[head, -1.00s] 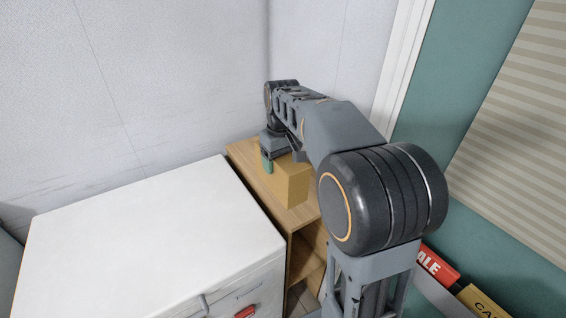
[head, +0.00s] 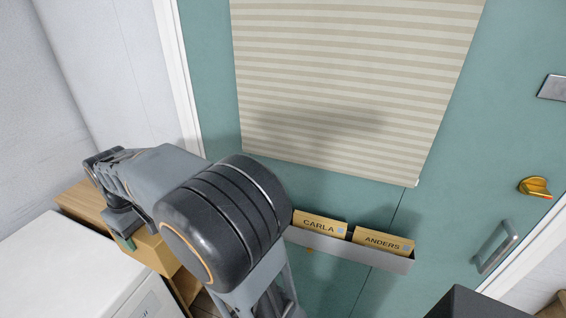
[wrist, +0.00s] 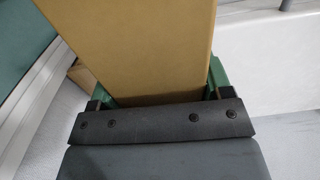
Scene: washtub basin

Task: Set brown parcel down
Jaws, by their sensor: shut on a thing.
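The brown parcel (head: 153,250) is a plain tan box at the lower left of the head view, partly hidden by my arm. My gripper (head: 127,241) is shut on it from above, with green fingers at its sides. In the wrist view the parcel (wrist: 140,45) fills the upper middle, between the green fingers of my gripper (wrist: 160,85). A wooden cabinet top (head: 82,200) is beneath and behind the parcel. I cannot tell whether the parcel touches it.
A white cabinet (head: 50,265) stands left of the wooden one. A teal door (head: 340,185) with a striped blind (head: 350,80) is ahead. A grey rack (head: 330,244) on it holds cards marked CARLA (head: 318,224) and ANDERS (head: 383,241). A door handle (head: 495,248) is at right.

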